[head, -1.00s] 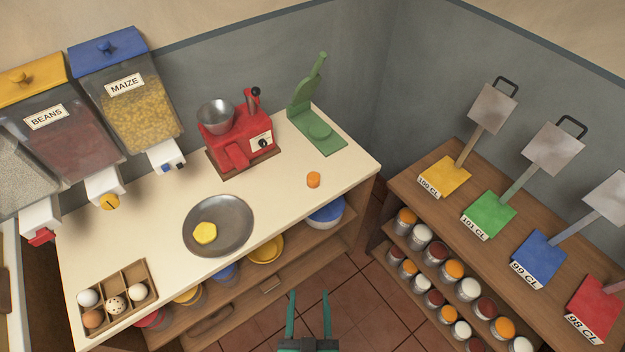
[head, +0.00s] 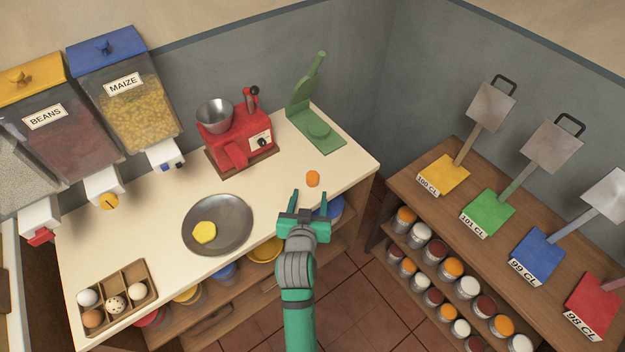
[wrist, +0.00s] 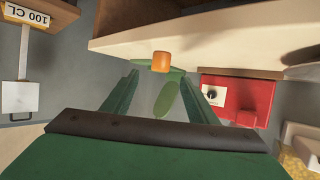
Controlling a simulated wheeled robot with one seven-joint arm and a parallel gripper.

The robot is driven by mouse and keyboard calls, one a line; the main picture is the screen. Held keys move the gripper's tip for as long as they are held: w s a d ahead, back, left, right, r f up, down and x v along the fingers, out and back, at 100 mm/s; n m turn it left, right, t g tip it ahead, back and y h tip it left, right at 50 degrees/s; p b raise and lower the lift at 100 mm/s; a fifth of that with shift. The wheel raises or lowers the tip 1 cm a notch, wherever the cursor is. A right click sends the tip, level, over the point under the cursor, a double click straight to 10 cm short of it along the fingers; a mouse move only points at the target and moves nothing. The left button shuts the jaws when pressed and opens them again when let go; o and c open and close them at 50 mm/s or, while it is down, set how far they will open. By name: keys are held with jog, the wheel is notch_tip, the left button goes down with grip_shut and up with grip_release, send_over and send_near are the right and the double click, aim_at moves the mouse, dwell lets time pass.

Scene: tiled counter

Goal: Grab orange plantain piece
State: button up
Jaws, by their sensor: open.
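The orange plantain piece (head: 312,178) is a small orange chunk standing on the cream counter (head: 270,190), near its right front edge. My gripper (head: 310,198) is open and empty in the head view, at the counter's front edge just short of the piece. In the wrist view, the plantain piece (wrist: 161,62) shows beyond my open fingers (wrist: 160,90), roughly centred between them and not touched.
A grey plate (head: 240,215) with a yellow piece (head: 205,232) lies to the left. A red grinder (head: 237,135) and a green press (head: 316,125) stand behind. An egg tray (head: 148,270) is at the front left. The counter around the orange piece is clear.

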aim_at(312, 181)
jog(key=x, duration=1.1)
jog(key=shift+a+r, duration=0.1)
jog(key=c, duration=1.2)
